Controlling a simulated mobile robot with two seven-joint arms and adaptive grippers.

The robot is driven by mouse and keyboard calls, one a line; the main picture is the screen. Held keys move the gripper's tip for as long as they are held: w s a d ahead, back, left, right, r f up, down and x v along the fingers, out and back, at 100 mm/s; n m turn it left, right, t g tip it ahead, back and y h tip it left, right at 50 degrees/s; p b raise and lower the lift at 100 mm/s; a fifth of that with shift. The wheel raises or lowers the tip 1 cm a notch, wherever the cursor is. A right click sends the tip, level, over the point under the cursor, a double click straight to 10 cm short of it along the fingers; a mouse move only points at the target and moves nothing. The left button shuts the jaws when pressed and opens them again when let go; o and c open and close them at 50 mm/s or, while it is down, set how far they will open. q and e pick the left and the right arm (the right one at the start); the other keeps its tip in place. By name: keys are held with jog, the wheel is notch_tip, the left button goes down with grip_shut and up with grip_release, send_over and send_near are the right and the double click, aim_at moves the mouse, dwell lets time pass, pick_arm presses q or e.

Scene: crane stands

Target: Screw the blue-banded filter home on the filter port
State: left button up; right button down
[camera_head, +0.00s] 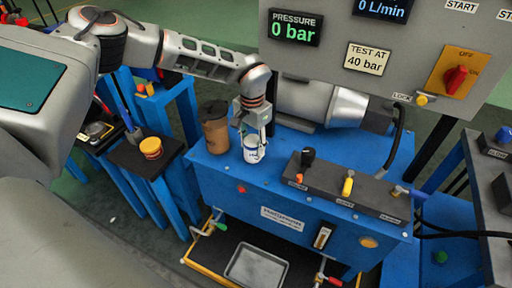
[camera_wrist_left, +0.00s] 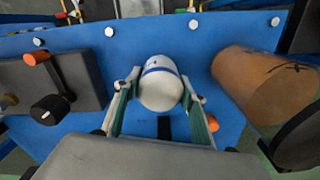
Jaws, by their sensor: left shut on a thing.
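The white filter (camera_head: 252,155) with a blue band stands upright on the left end of the blue bench top. My left gripper (camera_head: 254,143) comes down on it from above and is shut on it. In the left wrist view the filter (camera_wrist_left: 161,90) sits between the two fingers of my left gripper (camera_wrist_left: 160,83), its rounded end towards the camera and the blue band beyond. The filter port is hidden, so I cannot tell how the filter sits on it. My right gripper is not in view.
A brown cup-like cylinder (camera_head: 215,135) with a dark top stands close left of the filter. A dark valve block (camera_head: 325,188) with knobs lies to the right. A metal cylinder (camera_head: 345,105) lies behind.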

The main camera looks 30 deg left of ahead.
pick_arm(q)
jog(key=shift+w+r, duration=0.25)
jog(key=o, duration=1.4)
jog(key=shift+f, duration=0.1)
jog(key=shift+s+f, duration=0.15)
jog(key=shift+s, duration=0.05)
jog(key=shift+c, duration=0.7)
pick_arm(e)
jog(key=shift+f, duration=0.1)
